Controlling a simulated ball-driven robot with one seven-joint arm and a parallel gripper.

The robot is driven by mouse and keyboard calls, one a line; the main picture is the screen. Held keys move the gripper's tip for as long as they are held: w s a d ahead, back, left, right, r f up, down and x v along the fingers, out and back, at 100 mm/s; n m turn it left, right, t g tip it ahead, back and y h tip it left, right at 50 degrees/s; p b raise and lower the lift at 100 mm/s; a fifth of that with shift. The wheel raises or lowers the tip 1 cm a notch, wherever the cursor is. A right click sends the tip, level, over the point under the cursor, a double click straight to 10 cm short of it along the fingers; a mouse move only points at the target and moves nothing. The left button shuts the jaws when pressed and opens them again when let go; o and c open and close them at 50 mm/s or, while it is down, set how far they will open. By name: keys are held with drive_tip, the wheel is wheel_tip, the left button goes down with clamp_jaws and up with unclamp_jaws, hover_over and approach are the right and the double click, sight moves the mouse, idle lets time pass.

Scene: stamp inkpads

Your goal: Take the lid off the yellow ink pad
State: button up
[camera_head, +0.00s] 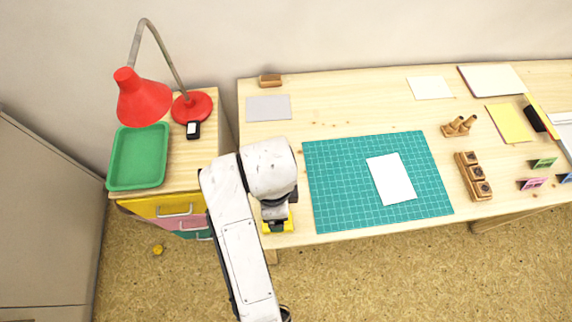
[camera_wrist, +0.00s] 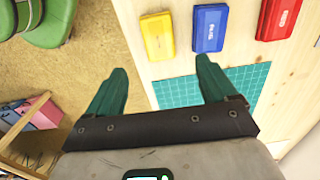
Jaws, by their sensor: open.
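The yellow ink pad (camera_wrist: 157,36) lies on the wooden table close to its edge, with small pale lettering on its top; it looks closed. In the head view only part of the yellow pad (camera_head: 288,225) shows, at the table's front left corner, the rest hidden by my arm and gripper. My gripper (camera_wrist: 161,67) is open and empty, its green fingers spread apart. In the wrist view the yellow pad is ahead of the fingertips, roughly centred between them, with no contact visible. The gap in height cannot be told.
A blue ink pad (camera_wrist: 210,28) lies beside the yellow one, and a red ink pad (camera_wrist: 279,18) lies beyond it. A green cutting mat (camera_head: 430,180) with white paper (camera_head: 391,178) is to the right. Wooden stamps (camera_head: 473,176) stand farther right.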

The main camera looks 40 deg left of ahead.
wheel_tip(320, 180, down, 4)
drive_tip(key=shift+s+a+f, duration=0.1)
drive_tip(key=shift+a+f, duration=0.05)
drive_tip(key=shift+f, duration=0.1)
drive_tip(key=shift+d+f+p, duration=0.15)
drive_tip(key=shift+f+p, duration=0.1)
drive_tip(key=shift+f, duration=1.3)
drive_tip(key=shift+d+f+p, duration=0.1)
drive_tip(key=shift+f+p, duration=0.1)
drive_tip(key=shift+f, duration=1.3)
drive_tip(key=c, duration=1.1)
drive_tip(key=shift+r, duration=0.1)
drive_tip(key=shift+r, duration=0.55)
drive_tip(key=s+d+r+p, duration=0.1)
drive_tip(key=s+d+r, duration=0.2)
drive_tip(key=r, duration=0.1)
drive_tip(key=s+d+r+p, duration=0.1)
drive_tip(key=s+d+r, duration=0.2)
drive_tip(key=d+r, duration=0.1)
drive_tip(key=s+d+r+p, duration=0.1)
drive_tip(key=s+d+r, duration=0.2)
drive_tip(key=shift+d+r+p, duration=0.3)
drive_tip(key=shift+d+r, duration=0.05)
drive_tip(key=shift+r, duration=0.05)
